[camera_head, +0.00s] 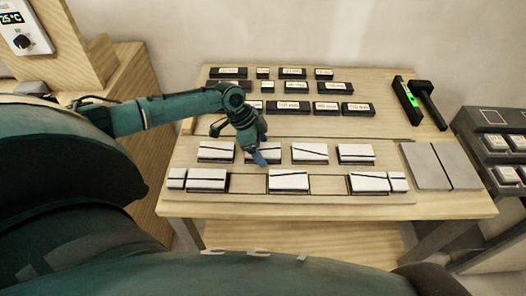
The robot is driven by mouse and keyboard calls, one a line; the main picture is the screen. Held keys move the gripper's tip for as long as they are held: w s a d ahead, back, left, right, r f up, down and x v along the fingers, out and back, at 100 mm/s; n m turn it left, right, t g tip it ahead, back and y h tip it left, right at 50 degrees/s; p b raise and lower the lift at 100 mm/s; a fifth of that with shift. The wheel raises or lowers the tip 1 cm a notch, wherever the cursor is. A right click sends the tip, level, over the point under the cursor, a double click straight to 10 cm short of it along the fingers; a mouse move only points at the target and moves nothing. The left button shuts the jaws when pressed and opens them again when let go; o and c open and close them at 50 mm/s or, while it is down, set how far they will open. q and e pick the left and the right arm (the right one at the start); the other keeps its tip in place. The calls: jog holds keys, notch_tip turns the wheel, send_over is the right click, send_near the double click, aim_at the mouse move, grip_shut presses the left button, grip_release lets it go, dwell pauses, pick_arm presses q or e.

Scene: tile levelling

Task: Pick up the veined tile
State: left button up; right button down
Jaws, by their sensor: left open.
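White tiles with dark vein lines sit in two rows on the wooden table. The back row has a tile at the left (216,151), one partly hidden behind my gripper (273,156), one right of the middle (310,153) and one at the right (357,153). The front row has wider tiles at the left (207,180), middle (288,180) and right (368,183), with small end pieces. I cannot tell which is meant by the veined tile. My left gripper (244,146) is open and empty, over the back row's second tile. My right gripper is not in view.
Several dark labelled blocks (289,106) stand in rows at the back of the table (455,207). A black tool with a green vial (408,97) lies at the back right. Grey plates (441,166) lie at the right. A dark rack (497,150) stands beyond the right edge.

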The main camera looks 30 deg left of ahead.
pick_arm(q)
jog(key=shift+f, duration=0.25)
dwell(0.3)
jog(key=c, duration=1.1)
